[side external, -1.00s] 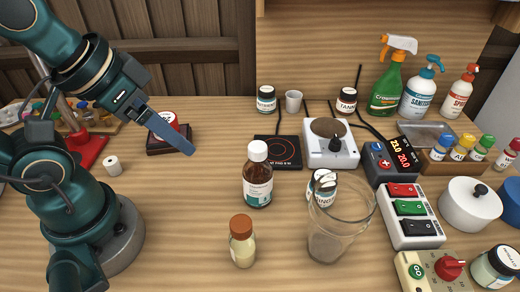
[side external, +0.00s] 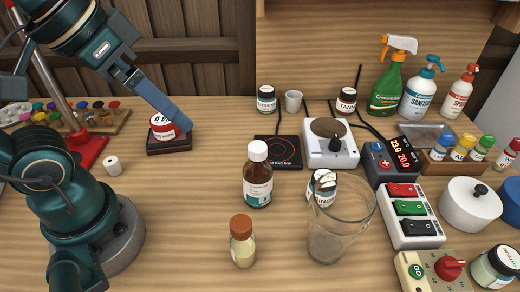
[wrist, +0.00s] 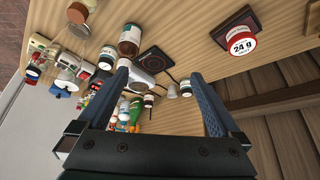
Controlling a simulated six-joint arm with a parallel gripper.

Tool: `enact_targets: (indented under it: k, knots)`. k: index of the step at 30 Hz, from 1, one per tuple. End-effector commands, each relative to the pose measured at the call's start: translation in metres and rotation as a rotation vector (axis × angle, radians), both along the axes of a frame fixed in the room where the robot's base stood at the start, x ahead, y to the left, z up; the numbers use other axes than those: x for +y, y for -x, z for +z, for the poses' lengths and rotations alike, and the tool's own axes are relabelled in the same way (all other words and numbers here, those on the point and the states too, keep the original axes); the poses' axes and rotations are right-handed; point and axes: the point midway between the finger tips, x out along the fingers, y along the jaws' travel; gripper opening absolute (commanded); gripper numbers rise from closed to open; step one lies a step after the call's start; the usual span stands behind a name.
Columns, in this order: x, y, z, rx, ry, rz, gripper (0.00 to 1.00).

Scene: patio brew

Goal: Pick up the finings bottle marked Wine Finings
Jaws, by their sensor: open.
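A small jar (side external: 322,190) with a pale label stands behind the clear glass beaker (side external: 343,235). Its label is partly hidden and seems to end in "NINGS"; I cannot read it fully. A brown bottle (side external: 257,180) with a white cap stands left of it; its small label is unreadable, and the bottle also shows in the wrist view (wrist: 130,40). My gripper (side external: 183,122) is open and empty, in the air at the left, far from the jar. In the wrist view both fingers of my gripper (wrist: 162,78) are spread apart.
A cork-topped bottle (side external: 242,241) stands in front. A black hot plate (side external: 278,152), white stirrer (side external: 331,150) and switch box (side external: 412,228) crowd the right.

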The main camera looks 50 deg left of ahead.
Motion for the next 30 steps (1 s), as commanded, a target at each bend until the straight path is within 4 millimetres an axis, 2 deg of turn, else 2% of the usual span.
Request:
enact_targets:
  k: [8, 13, 21, 30]
  knots:
    - [-0.021, -0.008, -0.007, 0.258, 0.228, 0.193, 1.00]
    - [-0.039, -0.019, -0.010, 0.479, 0.414, 0.368, 1.00]
    - [-0.063, -0.055, -0.006, 0.901, 0.751, 0.693, 1.00]
    - [-0.064, -0.089, -0.001, 1.202, 0.971, 0.893, 1.00]
